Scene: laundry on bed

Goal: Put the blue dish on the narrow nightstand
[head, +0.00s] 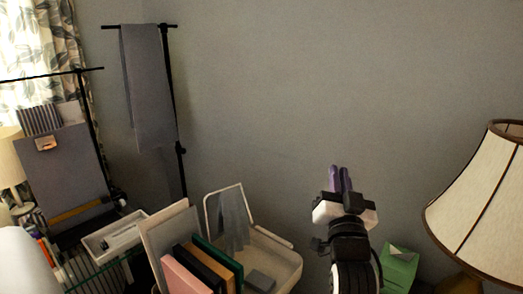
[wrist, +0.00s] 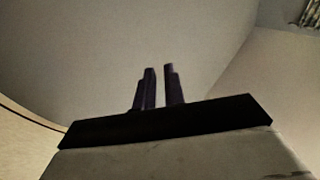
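I see no blue dish in either view. No narrow nightstand can be made out either. My gripper (head: 340,172) is raised in front of the bare wall in the head view, right of the middle, with its purple fingers pointing up. In the wrist view my gripper (wrist: 161,72) shows two dark fingers side by side with a narrow gap. Nothing is between them, so it is slightly open and empty.
A lampshade (head: 485,205) stands close on the right, with a green object (head: 398,268) beside my arm. A white bin (head: 285,262), upright books (head: 215,258), a white tray (head: 113,236) and a rack with grey cloth (head: 150,90) are left. The wall area above is clear.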

